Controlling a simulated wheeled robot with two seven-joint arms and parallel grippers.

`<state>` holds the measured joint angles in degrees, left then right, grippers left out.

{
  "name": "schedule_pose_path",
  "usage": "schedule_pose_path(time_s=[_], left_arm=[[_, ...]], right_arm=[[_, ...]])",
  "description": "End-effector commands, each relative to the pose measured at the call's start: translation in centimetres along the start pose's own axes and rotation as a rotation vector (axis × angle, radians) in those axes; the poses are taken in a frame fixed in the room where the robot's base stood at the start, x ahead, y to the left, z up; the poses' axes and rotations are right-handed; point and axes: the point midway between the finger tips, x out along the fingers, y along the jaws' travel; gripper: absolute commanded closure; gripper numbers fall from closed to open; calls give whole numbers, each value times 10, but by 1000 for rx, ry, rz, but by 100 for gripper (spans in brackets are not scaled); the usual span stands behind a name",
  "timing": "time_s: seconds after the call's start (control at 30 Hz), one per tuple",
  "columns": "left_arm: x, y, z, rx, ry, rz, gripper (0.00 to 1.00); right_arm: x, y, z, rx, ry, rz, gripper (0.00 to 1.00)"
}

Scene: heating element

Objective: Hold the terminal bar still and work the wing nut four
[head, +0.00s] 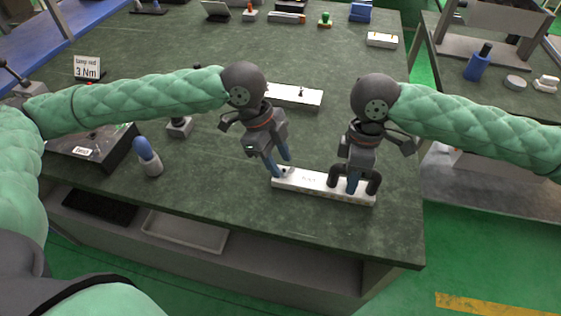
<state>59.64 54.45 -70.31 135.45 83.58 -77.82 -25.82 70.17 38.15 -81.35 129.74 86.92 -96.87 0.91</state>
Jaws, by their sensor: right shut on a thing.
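The terminal bar (308,182) is a long white block lying near the front edge of the green-topped bench. My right gripper (346,186) points down at its right part and is shut on the bar. Dark curved pieces stand on either side of its fingers. My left gripper (284,168) is over the left end of the bar, its blue fingers apart, one tip close to a small dark spot on the bar's top. The wing nut is too small and too covered by the fingers to make out. Faint markings show on the bar's middle.
A second white bar (293,95) lies behind my grippers. A blue-and-grey bottle-shaped object (147,157) and a dark box (92,150) are at the left. A sign reading 3 Nm (87,67) stands behind. The bench's front right (400,225) is clear.

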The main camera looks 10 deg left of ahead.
Motion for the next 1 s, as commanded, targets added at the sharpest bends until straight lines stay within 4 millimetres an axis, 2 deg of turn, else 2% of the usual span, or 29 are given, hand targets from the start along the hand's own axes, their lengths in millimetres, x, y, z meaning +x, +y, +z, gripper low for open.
schedule_pose_path(time_s=[0.2,0.47,0.67,0.87,1.0], left_arm=[[13,1,0,0,0,1,61],[14,0,0,0,0,0,61],[13,0,0,0,0,0,99],[13,0,0,12,0,6,100],[13,-1,-1,81,1,33,100]], right_arm=[[0,0,0,0,0,0,100],[0,0,0,0,0,0,100],[0,0,0,0,0,0,100],[0,0,0,0,0,0,100],[0,0,0,-1,0,0,100]])
